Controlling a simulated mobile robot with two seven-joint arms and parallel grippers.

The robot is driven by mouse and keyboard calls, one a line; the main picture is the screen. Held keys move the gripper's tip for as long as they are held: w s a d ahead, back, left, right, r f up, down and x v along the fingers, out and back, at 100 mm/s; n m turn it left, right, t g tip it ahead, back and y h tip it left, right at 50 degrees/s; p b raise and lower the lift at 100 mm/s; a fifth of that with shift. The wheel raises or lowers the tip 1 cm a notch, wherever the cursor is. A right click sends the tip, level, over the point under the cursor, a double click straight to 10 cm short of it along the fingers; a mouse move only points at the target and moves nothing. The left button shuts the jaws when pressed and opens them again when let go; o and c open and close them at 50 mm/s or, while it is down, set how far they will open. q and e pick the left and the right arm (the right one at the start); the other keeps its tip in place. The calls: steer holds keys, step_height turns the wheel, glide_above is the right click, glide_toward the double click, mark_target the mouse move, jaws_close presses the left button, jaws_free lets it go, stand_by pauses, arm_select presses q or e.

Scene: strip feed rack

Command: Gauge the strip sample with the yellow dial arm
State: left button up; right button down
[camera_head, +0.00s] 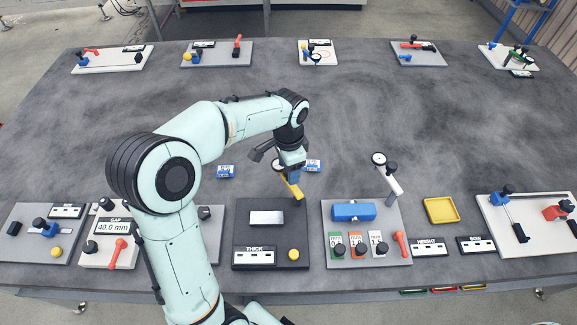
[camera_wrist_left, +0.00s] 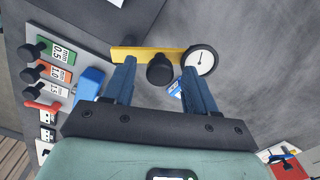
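The yellow dial arm (camera_head: 291,187) reaches out from the dark THICK station (camera_head: 243,243), and its round dial sits at its far left end. In the left wrist view, the yellow bar (camera_wrist_left: 135,54), white-faced dial (camera_wrist_left: 200,60) and a black knob (camera_wrist_left: 160,70) show. My left gripper (camera_head: 291,174) is over the arm. Its blue fingers (camera_wrist_left: 158,75) are apart with the knob between them; gaps show on both sides. A pale flat plate (camera_head: 267,217), which looks like the strip sample, lies on the station. My right gripper is out of view.
To the right stands a grey board (camera_head: 335,240) with a blue block, several black-knobbed gauges and an upright dial post (camera_head: 386,175). A yellow tray (camera_head: 441,210) is further right. Small blue-and-white blocks (camera_head: 226,171) lie on the table behind. The middle of the table is mostly clear.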

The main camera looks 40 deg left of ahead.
arm_select(q)
step_height(320, 180, up, 8)
steer(key=shift+f+p, duration=0.25)
steer(key=shift+p, duration=0.15)
stand_by(1.3)
